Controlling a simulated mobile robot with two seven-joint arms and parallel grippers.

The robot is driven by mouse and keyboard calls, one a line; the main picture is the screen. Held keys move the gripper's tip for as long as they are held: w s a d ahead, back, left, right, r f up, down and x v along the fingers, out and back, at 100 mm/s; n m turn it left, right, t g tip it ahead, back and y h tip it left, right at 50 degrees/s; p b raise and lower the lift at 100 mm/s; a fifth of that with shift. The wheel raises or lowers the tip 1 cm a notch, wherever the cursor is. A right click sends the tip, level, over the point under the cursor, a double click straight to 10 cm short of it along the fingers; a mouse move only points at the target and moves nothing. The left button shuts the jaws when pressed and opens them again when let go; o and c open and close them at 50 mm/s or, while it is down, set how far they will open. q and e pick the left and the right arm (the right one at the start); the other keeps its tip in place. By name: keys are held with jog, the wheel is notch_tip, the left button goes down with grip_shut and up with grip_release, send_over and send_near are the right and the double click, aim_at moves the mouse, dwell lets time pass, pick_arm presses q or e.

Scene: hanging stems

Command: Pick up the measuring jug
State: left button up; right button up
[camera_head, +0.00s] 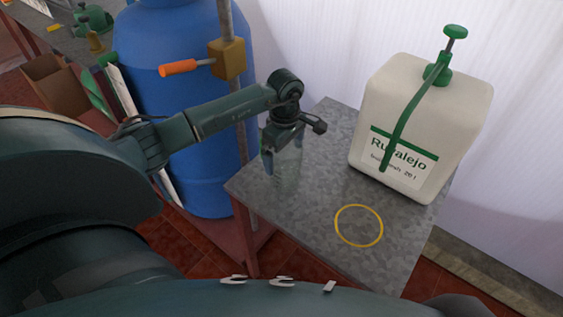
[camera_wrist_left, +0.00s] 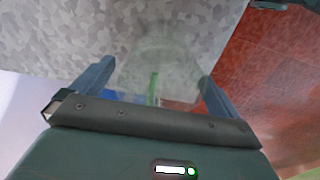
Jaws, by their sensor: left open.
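The measuring jug (camera_head: 285,174) is clear, see-through and faint. It stands near the left edge of the grey speckled table (camera_head: 325,215). My left gripper (camera_head: 283,146) points down over the jug, with its fingers at the jug's upper part. In the left wrist view the jug (camera_wrist_left: 158,60) shows between the two spread fingers of the gripper (camera_wrist_left: 155,73), with a green streak seen on or through it. The fingers are open. I cannot tell whether either finger touches the jug. My right gripper is not in view.
A white jerrycan (camera_head: 425,110) with a green pump and hose stands at the table's back right. A yellow ring (camera_head: 358,226) marks clear tabletop near the front. A blue barrel (camera_head: 180,100) and a post with an orange handle (camera_head: 178,68) stand to the left.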

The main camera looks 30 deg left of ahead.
pick_arm(q)
jog(key=shift+f, duration=1.45)
jog(key=shift+c, duration=0.4)
